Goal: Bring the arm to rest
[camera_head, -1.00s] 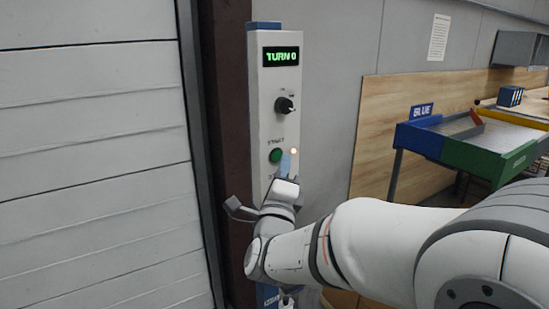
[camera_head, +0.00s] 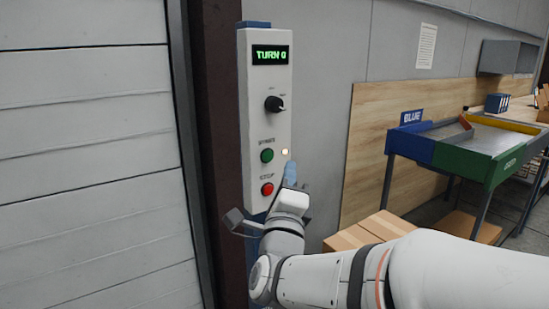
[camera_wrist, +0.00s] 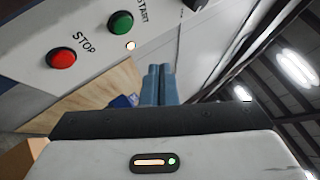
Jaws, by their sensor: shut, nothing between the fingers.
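My gripper (camera_head: 290,170) is up in front of the control panel's lower right side in the head view, with my white arm reaching in from the lower right. Its blue fingers are together and empty; they also show in the wrist view (camera_wrist: 159,84). The control panel (camera_head: 250,195) has a lit display (camera_head: 270,55) reading "TURN 0", a black knob (camera_head: 273,104), a green start button (camera_head: 267,156) and a red stop button (camera_head: 267,189). The fingers appear apart from both buttons. A small light (camera_head: 285,151) glows beside the green button.
A grey shutter door (camera_head: 80,150) stands left of the panel. At right is a sorting table (camera_head: 485,145) with blue, green and yellow edges. Cardboard boxes (camera_head: 365,232) sit low behind my arm. A wooden board (camera_head: 365,140) leans on the wall.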

